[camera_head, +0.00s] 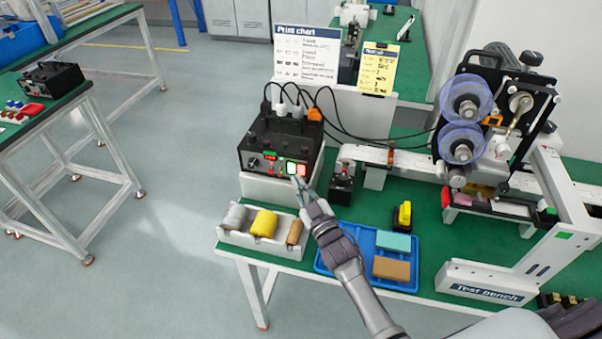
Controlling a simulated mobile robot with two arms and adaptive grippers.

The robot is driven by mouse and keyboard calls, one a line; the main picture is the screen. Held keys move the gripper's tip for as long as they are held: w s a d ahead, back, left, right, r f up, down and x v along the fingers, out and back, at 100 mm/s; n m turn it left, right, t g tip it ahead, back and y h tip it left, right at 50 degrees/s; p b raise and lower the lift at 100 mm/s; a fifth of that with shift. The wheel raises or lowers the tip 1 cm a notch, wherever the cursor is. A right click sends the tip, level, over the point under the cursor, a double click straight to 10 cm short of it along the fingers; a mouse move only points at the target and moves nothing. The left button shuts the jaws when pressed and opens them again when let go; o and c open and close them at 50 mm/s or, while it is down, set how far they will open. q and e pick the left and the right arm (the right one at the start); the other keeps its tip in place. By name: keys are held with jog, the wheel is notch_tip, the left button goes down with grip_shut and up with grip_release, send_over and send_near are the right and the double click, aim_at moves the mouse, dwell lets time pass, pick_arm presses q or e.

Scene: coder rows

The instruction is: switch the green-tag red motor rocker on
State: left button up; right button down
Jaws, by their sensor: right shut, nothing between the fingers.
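A black control box (281,143) stands on a white block at the left end of the green bench. Its sloped front carries knobs, small coloured marks and lit red rockers (292,168) at its right side. Small green marks show near them, but the tags and each rocker's position are too small to read. My right gripper (299,183) is shut and empty. Its tips are just below and in front of the rockers, close to the panel; I cannot tell whether they touch. My left gripper is not in view.
A white tray (230,238) with rolls lies in front of the box. A blue tray (345,226) lies under my right forearm. A black lever device (342,183) stands right of the box. Cables run to the labelling machine (462,115). Print chart (307,55) stands behind.

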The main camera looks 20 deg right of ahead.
jog(key=shift+s, duration=0.1)
jog(key=shift+s+a+r+p, duration=0.25)
jog(key=shift+s+a+p, duration=0.3)
jog(key=shift+s, duration=0.25)
jog(key=shift+s+a+r+p, duration=0.2)
jog(key=shift+s+a+p, duration=0.2)
jog(key=shift+s+a, duration=0.5)
jog(key=shift+s, duration=0.35)
